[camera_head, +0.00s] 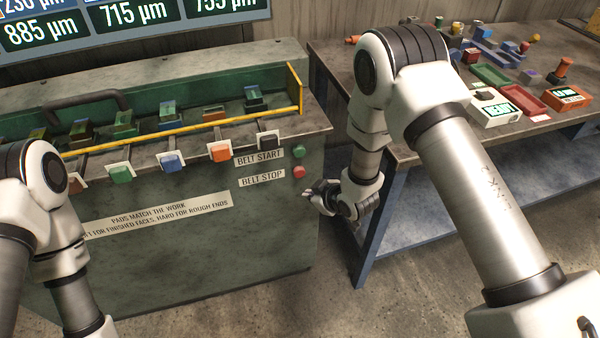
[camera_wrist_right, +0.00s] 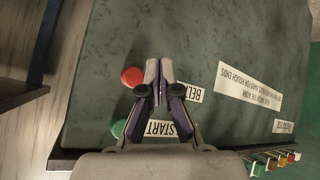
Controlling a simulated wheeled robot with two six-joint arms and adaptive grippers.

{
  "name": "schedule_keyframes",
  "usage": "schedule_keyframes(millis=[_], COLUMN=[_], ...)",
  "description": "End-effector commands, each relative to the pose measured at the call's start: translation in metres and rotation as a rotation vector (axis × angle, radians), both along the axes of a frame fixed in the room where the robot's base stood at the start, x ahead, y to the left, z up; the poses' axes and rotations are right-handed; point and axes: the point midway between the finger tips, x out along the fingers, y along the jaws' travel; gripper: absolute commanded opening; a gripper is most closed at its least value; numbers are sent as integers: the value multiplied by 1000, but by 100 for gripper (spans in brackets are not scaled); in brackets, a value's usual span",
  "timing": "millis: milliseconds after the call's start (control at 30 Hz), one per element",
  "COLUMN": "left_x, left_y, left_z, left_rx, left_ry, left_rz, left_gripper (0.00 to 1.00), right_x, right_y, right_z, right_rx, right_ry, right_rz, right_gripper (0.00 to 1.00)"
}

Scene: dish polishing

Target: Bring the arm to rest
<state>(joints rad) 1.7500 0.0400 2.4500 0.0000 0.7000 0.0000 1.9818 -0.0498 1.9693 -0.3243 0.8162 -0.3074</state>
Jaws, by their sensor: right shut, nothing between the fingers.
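My right gripper (camera_head: 318,197) is in front of the right end of the green machine (camera_head: 200,245), below and beside the red belt stop button (camera_head: 299,172) and green belt start button (camera_head: 299,150). In the right wrist view the right gripper (camera_wrist_right: 159,75) has its fingertips together with nothing between them, and the red button (camera_wrist_right: 132,77) is just left of the fingers. The green button (camera_wrist_right: 119,128) is partly by the left finger's base. My left arm comes in at the left; its gripper is out of the picture.
A workbench (camera_head: 400,150) with a blue frame stands to the right, close to my right arm. Coloured pad blocks and a yellow rail (camera_head: 190,130) line the machine's top. Bare floor lies between machine and bench.

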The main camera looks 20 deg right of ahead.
Motion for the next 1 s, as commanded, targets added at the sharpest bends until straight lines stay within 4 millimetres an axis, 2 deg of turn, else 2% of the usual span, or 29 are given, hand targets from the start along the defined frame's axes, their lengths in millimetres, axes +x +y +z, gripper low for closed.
schedule_keyframes(millis=[500,567,633,667,767,867,900,1000], left_x=[0,0,0,0,0,0,0,0], left_y=[0,0,0,0,0,0,0,0], left_z=[0,0,0,0,0,0,1,1], left_rx=[0,0,0,0,0,0,0,0], left_ry=[0,0,0,0,0,0,0,0], left_rz=[0,0,0,0,0,0,0,0], left_gripper=[0,0,0,0,0,0,0,0], right_x=[-4,-7,-18,-28,-84,-165,-198,-273], right_y=[0,0,-3,-5,-18,-36,-43,-57], right_z=[0,-5,-21,-30,-67,-99,-106,-110], right_rx=[0,0,3,4,6,12,13,11], right_ry=[-1,7,41,67,207,411,493,679], right_rz=[1,0,-7,-14,-69,-193,-255,-416], right_gripper=[0,0,0,0,0,0,0,0])
